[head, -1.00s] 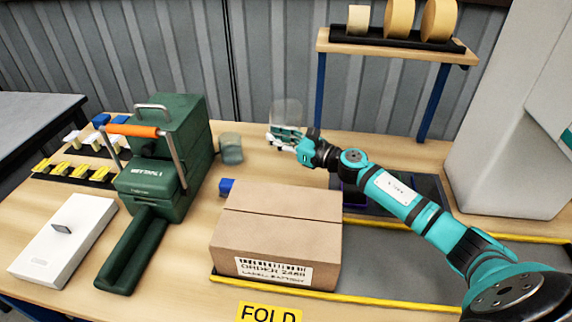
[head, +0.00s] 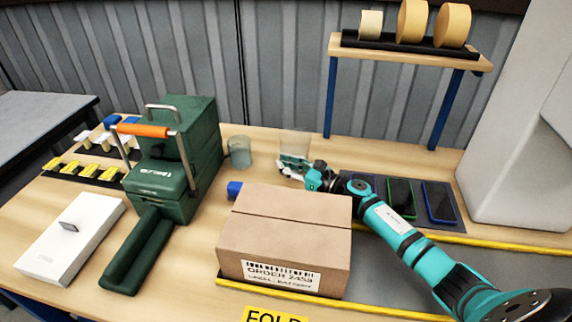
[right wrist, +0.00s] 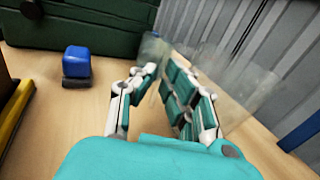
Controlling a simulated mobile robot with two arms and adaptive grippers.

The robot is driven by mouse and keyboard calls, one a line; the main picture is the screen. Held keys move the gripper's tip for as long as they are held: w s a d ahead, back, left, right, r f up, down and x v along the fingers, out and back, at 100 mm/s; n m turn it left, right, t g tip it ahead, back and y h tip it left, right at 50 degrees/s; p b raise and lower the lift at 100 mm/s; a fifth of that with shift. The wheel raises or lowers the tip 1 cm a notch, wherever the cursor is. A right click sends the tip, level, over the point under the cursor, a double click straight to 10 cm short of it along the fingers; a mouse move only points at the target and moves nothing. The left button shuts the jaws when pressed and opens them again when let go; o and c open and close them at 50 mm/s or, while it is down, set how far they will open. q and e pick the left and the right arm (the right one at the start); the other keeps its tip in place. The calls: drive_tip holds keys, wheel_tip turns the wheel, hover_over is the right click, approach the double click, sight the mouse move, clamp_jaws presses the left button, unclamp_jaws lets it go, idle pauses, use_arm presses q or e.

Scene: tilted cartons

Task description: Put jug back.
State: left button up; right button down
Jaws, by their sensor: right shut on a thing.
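A clear, see-through jug (head: 295,143) is in my right gripper (head: 292,164), behind the brown carton, low over the bench. Whether its base touches the bench is hidden by the fingers. In the right wrist view the jug (right wrist: 235,75) is a faint clear wall beside the fingers of the right gripper (right wrist: 168,85), which is shut on it. A second clear, greyish vessel (head: 239,152) stands on the bench to the left of the jug, beside the green machine. My left gripper is not in view.
The taped carton (head: 285,240) stands in front of my right arm. The green machine (head: 175,165) with an orange handle is at left. A blue block (head: 234,190) sits by the carton. Phones on dark mats (head: 440,202) lie at right. A raised shelf (head: 410,55) holds tape rolls.

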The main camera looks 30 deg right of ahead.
drive_tip(key=c, duration=1.4)
unclamp_jaws()
drive_tip(key=shift+f, duration=0.1)
drive_tip(key=shift+c, duration=0.2)
drive_tip(key=shift+p, duration=0.3)
drive_tip(key=b+v, duration=0.2)
drive_tip(key=v, duration=0.9)
drive_tip(key=shift+a, duration=0.1)
drive_tip(key=shift+s+d+r, duration=0.25)
drive_tip(key=shift+s, duration=0.2)
